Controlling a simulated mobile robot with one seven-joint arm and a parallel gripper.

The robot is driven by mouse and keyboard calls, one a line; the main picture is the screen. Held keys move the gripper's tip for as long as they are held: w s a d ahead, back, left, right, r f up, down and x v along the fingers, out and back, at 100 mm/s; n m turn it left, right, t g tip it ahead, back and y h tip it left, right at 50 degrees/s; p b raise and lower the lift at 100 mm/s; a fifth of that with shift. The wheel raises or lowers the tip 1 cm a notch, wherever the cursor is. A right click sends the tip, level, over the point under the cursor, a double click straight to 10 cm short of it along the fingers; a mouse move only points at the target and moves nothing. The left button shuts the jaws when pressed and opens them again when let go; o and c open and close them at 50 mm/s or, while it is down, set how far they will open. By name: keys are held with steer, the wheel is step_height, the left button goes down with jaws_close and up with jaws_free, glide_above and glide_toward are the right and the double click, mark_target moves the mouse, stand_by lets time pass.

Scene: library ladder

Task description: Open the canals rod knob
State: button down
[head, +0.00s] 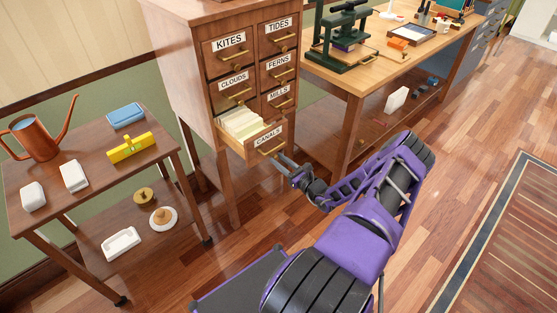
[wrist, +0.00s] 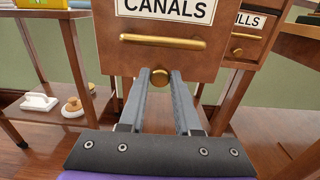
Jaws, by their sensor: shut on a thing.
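The wooden drawer labelled CANALS (head: 252,138) stands pulled out of the card cabinet, with cream cards (head: 241,122) inside. In the wrist view its front (wrist: 115,60) carries a horizontal brass bar handle (wrist: 163,42). Below the handle is the round brass rod knob (wrist: 159,77), low on the front. My gripper (head: 280,160) reaches the drawer front from the lower right. In the wrist view my gripper (wrist: 160,82) has its two grey fingertips shut on the knob, one on each side. The knob is hidden by the fingers in the head view.
Closed drawers labelled KITES (head: 231,57), CLOUDS, TIDES, FERNS and MILLS surround it. A low cart (head: 105,175) with a watering can (head: 40,135) stands left. A workbench (head: 345,75) with a green press stands right. Wooden floor (head: 470,120) is clear at right.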

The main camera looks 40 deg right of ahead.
steer(key=s, duration=0.5)
steer(key=shift+d, duration=0.2)
steer(key=c, duration=0.6)
jaws_free()
steer(key=s, duration=0.5)
steer(key=s+d, duration=0.1)
steer(key=s, duration=1.1)
steer(key=shift+s+d, duration=0.15)
steer(key=shift+s, duration=0.05)
